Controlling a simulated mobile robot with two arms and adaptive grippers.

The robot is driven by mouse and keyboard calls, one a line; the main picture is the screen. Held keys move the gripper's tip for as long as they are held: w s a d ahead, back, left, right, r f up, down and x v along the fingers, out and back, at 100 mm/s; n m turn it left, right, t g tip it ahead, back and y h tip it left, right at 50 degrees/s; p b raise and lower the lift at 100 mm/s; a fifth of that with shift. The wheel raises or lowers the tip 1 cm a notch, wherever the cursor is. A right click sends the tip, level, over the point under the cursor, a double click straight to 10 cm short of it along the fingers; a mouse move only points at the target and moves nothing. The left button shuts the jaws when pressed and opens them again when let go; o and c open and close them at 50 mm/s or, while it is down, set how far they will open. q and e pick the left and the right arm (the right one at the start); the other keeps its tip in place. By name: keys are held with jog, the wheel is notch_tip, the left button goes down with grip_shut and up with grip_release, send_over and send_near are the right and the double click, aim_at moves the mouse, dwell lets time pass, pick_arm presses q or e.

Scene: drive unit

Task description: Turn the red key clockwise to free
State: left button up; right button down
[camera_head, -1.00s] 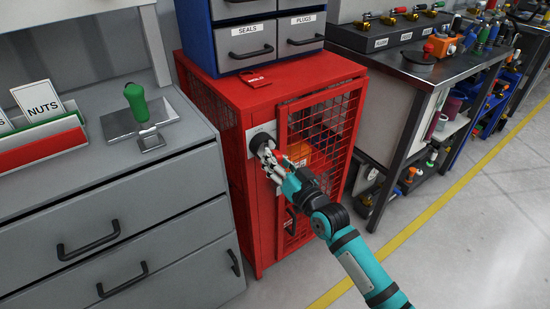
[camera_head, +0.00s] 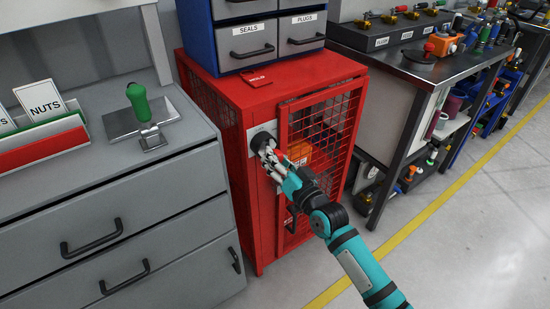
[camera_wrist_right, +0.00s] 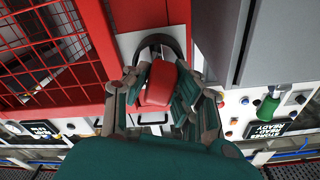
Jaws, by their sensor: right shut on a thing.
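The red key (camera_wrist_right: 157,84) shows in the right wrist view between the fingers of my right gripper (camera_wrist_right: 160,90). The gripper is shut on it. In the head view my right gripper (camera_head: 275,158) is at the dark round lock (camera_head: 262,142) on a light plate, at the front left of the red mesh cabinet (camera_head: 238,95). The fingers hide most of the key there, so its exact angle cannot be told. The rim of the lock (camera_wrist_right: 160,42) shows behind the key in the wrist view. My left gripper is not in view.
A grey drawer cabinet (camera_head: 130,225) stands close on the left, with a green-handled tool (camera_head: 138,100) on top. Blue-framed drawers (camera_head: 262,38) rest on the red cabinet. A metal workbench (camera_head: 430,75) stands at the right. Floor is clear at the lower right.

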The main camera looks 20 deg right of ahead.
jog(key=shift+d, duration=0.15)
jog(key=shift+m, duration=0.3)
jog(key=shift+m+p, duration=0.4)
jog(key=shift+m, duration=0.1)
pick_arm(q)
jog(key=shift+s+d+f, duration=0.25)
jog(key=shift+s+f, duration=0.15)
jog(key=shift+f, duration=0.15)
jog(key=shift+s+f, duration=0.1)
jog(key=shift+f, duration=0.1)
pick_arm(e)
jog(key=shift+r+m, duration=0.1)
jog(key=shift+m, duration=0.3)
jog(key=shift+p, duration=0.4)
jog(key=shift+m+h+p, duration=0.3)
jog(key=shift+m+p, duration=0.05)
jog(key=shift+m, duration=0.85)
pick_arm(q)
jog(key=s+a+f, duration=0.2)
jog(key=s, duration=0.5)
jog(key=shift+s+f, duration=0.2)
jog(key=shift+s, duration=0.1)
pick_arm(e)
jog(key=shift+f, duration=0.25)
